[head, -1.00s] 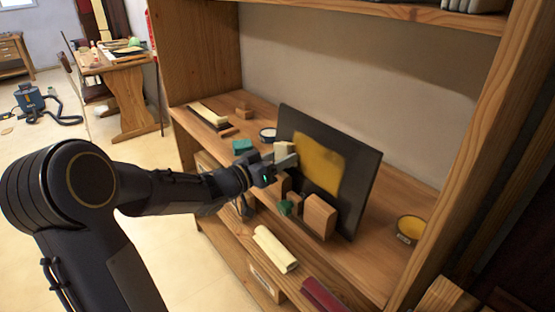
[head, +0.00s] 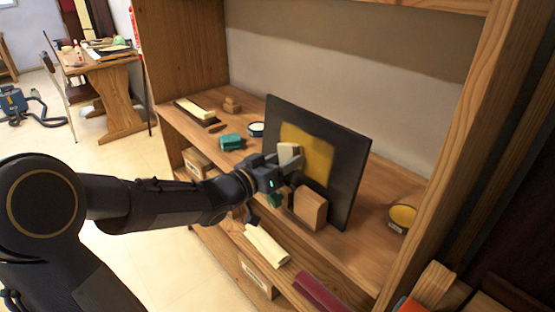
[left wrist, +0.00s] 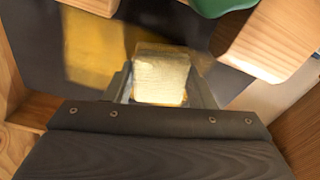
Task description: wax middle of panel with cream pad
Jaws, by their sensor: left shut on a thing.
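The dark panel (head: 350,165) stands upright, leaning back a little, on the wooden shelf. A yellow patch (head: 320,160) covers its middle; it also shows in the left wrist view (left wrist: 92,48). My left gripper (head: 284,163) is shut on the cream pad (head: 288,151), in front of the left part of the yellow patch. In the left wrist view the pad (left wrist: 160,78) sits between the fingers, close against the panel; I cannot tell whether it touches. My right gripper is not in view.
Wooden blocks (head: 311,208) and a green piece (head: 274,200) stand close before the panel. A yellow-filled tin (head: 402,216) is at the right. A teal block (head: 231,142) and a white-topped tin (head: 256,129) lie to the left.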

